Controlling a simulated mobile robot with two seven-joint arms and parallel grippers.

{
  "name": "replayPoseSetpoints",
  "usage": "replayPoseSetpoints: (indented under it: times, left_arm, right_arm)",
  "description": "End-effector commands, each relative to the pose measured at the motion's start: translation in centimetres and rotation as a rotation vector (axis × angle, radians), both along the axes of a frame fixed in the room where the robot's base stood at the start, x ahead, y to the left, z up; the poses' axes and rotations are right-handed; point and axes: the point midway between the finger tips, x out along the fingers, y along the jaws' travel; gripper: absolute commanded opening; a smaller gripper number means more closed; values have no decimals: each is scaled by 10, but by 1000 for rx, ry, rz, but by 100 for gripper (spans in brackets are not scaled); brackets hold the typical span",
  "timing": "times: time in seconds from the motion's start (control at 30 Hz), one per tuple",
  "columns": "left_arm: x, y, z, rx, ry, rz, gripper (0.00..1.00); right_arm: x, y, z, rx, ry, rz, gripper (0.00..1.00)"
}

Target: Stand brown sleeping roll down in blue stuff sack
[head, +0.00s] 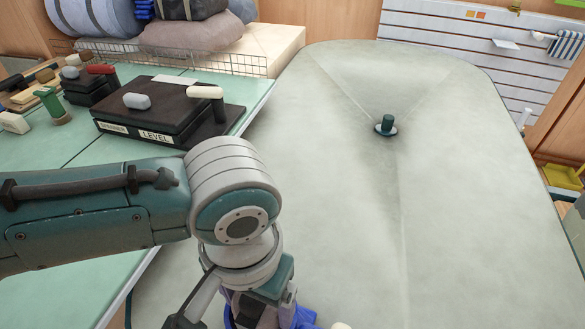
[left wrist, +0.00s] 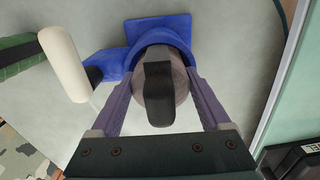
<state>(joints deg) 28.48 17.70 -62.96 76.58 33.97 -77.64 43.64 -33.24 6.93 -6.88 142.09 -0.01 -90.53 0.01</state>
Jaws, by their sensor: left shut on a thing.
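The brown sleeping roll (left wrist: 181,88) shows end-on in the left wrist view, with a dark strap or handle across it. My left gripper (left wrist: 165,82) is shut on it, one finger at each side; the head view shows this gripper (head: 262,308) cut off by the bottom edge. The blue stuff sack (left wrist: 158,27) curves around the far side of the roll; a bit of blue also shows in the head view (head: 306,318). How deep the roll sits in the sack is hidden. My right gripper is in neither view.
A white rod-like piece (left wrist: 64,65) and a green roll (left wrist: 20,58) lie beside the sack. A green table (head: 40,150) holds a black labelled block (head: 165,113).

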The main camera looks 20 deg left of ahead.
Motion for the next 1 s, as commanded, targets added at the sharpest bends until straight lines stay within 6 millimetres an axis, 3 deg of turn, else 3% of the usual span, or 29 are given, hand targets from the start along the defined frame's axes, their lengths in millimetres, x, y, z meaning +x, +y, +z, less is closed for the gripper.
replayPoseSetpoints:
  times: [0.33, 0.37, 0.5, 0.87, 1.0]
  left_arm:
    - [0, 0, -2, 0, -1, 0, 2]
    - [0, 0, -2, 0, -1, 0, 82]
    - [0, 0, -2, 0, -1, 0, 98]
    - [0, 0, -2, 0, 0, 0, 100]
    - [0, 0, 6, -1, -2, 0, 100]
  right_arm:
    - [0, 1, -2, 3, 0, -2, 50]
    - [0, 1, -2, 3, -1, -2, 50]
    - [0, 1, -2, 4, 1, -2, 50]
    - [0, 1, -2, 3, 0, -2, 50]
    - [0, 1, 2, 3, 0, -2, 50]
